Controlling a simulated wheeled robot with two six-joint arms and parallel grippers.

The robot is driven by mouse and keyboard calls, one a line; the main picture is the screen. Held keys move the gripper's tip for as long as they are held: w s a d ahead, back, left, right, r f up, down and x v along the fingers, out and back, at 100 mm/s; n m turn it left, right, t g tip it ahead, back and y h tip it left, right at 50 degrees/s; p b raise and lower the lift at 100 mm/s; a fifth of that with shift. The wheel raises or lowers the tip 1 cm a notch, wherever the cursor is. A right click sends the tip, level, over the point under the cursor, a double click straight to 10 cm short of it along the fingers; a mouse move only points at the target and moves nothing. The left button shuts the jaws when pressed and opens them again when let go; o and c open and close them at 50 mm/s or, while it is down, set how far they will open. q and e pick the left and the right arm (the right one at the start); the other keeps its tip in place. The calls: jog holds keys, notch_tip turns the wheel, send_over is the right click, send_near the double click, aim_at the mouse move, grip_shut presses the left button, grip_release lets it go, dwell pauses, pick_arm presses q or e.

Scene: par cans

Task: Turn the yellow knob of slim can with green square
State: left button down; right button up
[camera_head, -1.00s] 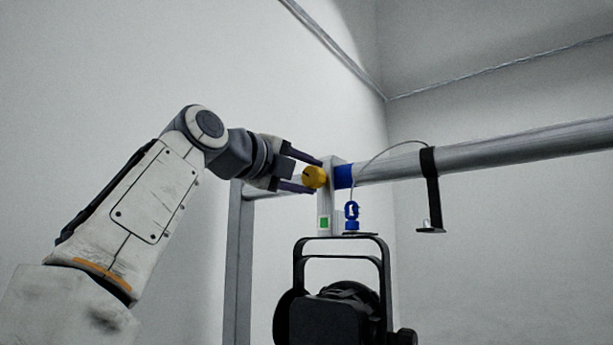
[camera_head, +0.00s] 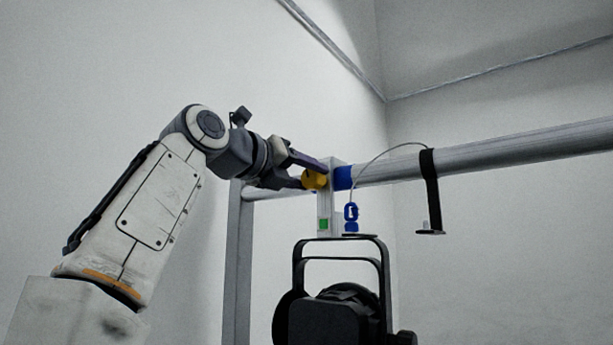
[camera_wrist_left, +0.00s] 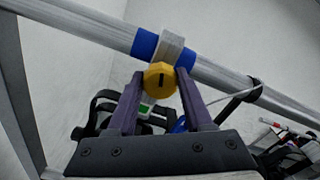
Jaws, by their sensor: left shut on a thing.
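The yellow knob (camera_head: 314,179) sits on the grey clamp bracket (camera_head: 326,208) that hangs on the rail. A green square (camera_head: 323,224) marks the lower end of this bracket. The black can (camera_head: 340,310) hangs below it. My left gripper (camera_head: 316,175) is shut on the yellow knob, one finger above and one below in the head view. In the left wrist view the knob (camera_wrist_left: 160,79) shows a dark mark on its face, between the purple fingers (camera_wrist_left: 160,90). The green square (camera_wrist_left: 145,109) shows below the knob there. My right gripper is not in view.
A grey rail (camera_head: 490,150) with blue bands (camera_head: 344,177) runs to the right. A safety cable (camera_head: 385,148) with a blue clip (camera_head: 351,215) loops over it. A black strap hook (camera_head: 431,190) hangs farther right. A grey post (camera_head: 238,260) stands left of the can.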

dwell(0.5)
pick_arm(q)
jog(key=shift+c, duration=1.5)
grip_release()
jog(key=b+v, duration=0.3)
jog(key=v, duration=0.7)
jog(key=shift+s+a, duration=0.15)
jog(key=shift+s, duration=0.05)
